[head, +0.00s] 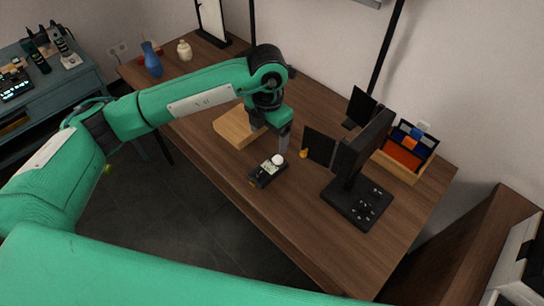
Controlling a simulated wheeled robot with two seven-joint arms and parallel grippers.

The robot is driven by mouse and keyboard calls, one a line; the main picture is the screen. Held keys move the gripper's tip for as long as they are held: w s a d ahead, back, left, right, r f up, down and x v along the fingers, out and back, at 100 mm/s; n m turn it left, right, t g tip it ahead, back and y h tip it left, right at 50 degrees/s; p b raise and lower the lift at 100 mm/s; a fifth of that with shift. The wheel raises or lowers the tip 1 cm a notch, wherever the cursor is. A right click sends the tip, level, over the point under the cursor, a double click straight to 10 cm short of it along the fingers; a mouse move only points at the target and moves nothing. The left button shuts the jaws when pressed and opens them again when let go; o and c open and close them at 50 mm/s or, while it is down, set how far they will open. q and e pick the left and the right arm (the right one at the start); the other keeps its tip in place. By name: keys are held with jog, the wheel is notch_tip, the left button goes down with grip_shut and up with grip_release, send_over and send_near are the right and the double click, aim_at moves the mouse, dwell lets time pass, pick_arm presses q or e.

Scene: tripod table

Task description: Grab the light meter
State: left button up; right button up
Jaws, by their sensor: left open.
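The light meter (266,172), a small dark device with a white dome and a light face, lies on the brown wooden table (215,170) near its front edge. My left arm reaches in from the left. My left gripper (284,148) points down just behind and above the light meter, close to its white dome. It is open, and nothing shows between its fingers. Whether a finger touches the meter cannot be told. My right gripper is out of view.
A light wooden block (236,128) sits left of the gripper. A black stand with dark panels (357,200) stands to the right, with a small yellow item (304,153) nearby. A wooden organizer (404,157) is behind. A blue vase (152,62) stands far left.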

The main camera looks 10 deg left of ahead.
pick_arm(q)
send_over(269, 167)
notch_tip(269, 167, down, 8)
jog(key=shift+r+p, duration=0.1)
jog(key=shift+p, duration=0.3)
notch_tip(269, 167, down, 5)
jog(key=shift+s+r+p, duration=0.1)
jog(key=shift+p, duration=0.55)
jog(key=shift+f, duration=0.25)
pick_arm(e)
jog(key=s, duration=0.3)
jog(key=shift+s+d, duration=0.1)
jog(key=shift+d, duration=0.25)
pick_arm(q)
jog(key=c, duration=0.9)
jog(key=shift+c, duration=1.2)
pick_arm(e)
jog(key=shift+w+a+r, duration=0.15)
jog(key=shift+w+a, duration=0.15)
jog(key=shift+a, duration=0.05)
